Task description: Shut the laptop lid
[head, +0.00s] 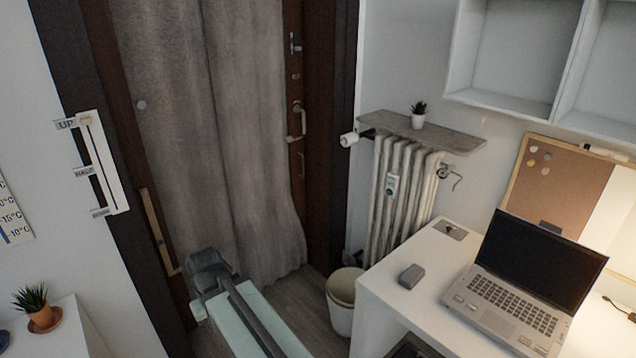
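The laptop (508,308) stands open on the white desk at the right of the head view. Its dark-screened lid (540,261) is raised and leans slightly back, and its keyboard faces up. My arm reaches up from the bottom of the view, with its dark end, my gripper (211,272), well to the left of the laptop and over the floor side. The gripper is apart from the laptop. Its fingers are not clear enough to show whether they are open or shut.
A grey box-like object (411,276) lies on the desk (395,262) left of the laptop. A bin (343,292) stands beside the desk. A corkboard (548,172) is behind the laptop, with shelves (515,98) above. A radiator (402,185) is behind the desk's left end.

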